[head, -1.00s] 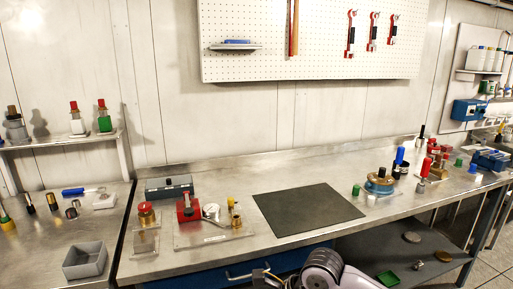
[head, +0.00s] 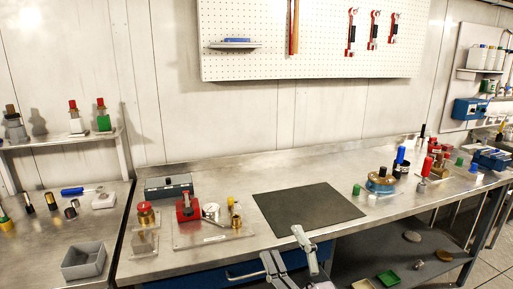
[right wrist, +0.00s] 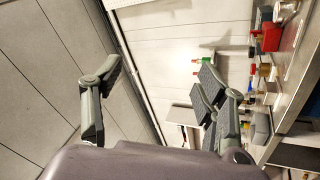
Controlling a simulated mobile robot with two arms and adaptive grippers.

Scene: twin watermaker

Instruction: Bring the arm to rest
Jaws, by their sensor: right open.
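My right gripper (head: 283,244) is at the bottom of the head view, in front of the bench's front edge and below the dark mat (head: 308,210). Its grey fingers are apart and point up. In the right wrist view the same gripper (right wrist: 160,76) shows its fingers spread wide, with nothing between them. It touches no object that I can see. My left gripper is in neither view.
The steel bench (head: 200,262) holds a red device (head: 187,208), a brass fitting (head: 236,217) and a blue-rimmed round part (head: 380,184). A grey bin (head: 84,261) stands on the left bench. The lower shelf (head: 345,255) holds a green tray (head: 388,279). The mat is clear.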

